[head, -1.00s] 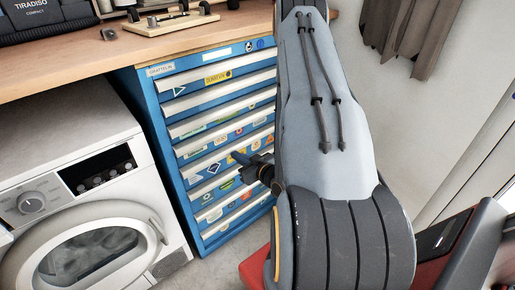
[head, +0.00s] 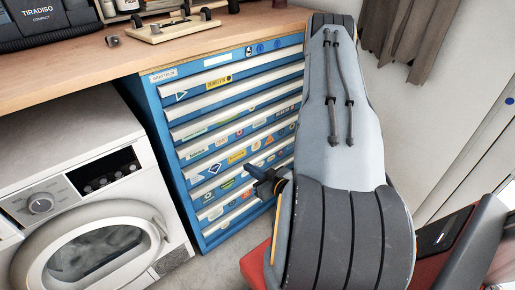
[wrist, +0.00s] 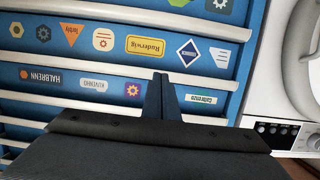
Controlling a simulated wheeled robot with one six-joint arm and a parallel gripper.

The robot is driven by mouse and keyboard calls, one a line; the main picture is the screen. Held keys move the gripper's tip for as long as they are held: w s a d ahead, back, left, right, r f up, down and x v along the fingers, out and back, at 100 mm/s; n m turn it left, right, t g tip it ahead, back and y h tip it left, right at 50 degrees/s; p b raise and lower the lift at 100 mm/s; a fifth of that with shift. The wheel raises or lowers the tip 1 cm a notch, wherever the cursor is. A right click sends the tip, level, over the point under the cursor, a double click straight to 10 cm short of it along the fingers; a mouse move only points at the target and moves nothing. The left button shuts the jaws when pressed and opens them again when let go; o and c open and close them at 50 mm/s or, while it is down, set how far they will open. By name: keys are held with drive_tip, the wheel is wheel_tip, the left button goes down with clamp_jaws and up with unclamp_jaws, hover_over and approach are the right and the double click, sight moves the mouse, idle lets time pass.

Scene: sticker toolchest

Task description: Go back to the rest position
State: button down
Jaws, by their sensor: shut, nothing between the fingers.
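My gripper (head: 266,181) is in front of the lower part of the blue tool chest (head: 165,130), to the left of my arm in the head view. In the wrist view my gripper (wrist: 161,82) has its two dark fingers together with nothing between them. Behind it are drawer fronts with stickers, seen upside down, among them a yellow Ruderwig sticker (wrist: 147,45) and a blue diamond sticker (wrist: 188,53). The visible drawers look shut. My arm hides the right side of the chest in the head view.
A white washing machine (head: 75,165) stands left of the chest. A wooden worktop (head: 75,68) runs above both, with a dark case (head: 45,22) and a wooden board with handles (head: 165,32) on it. A dark cloth (head: 410,35) hangs on the wall at the right.

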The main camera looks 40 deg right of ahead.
idle(0.4)
drive_tip(key=w+a+r+n+g+p, duration=0.2)
drive_tip(key=w+a+r+g, duration=0.2)
drive_tip(key=r+g, duration=0.45)
drive_tip(key=s+a+r+m+g+p, duration=0.2)
drive_tip(key=s+a+r+g, duration=0.4)
drive_tip(key=s+a+r, duration=0.9)
wheel_tip(320, 180, up, 2)
drive_tip(key=shift+s+a+r+g+h, duration=0.2)
drive_tip(key=shift+s+a+g+h, duration=0.15)
drive_tip(key=shift+s, duration=0.8)
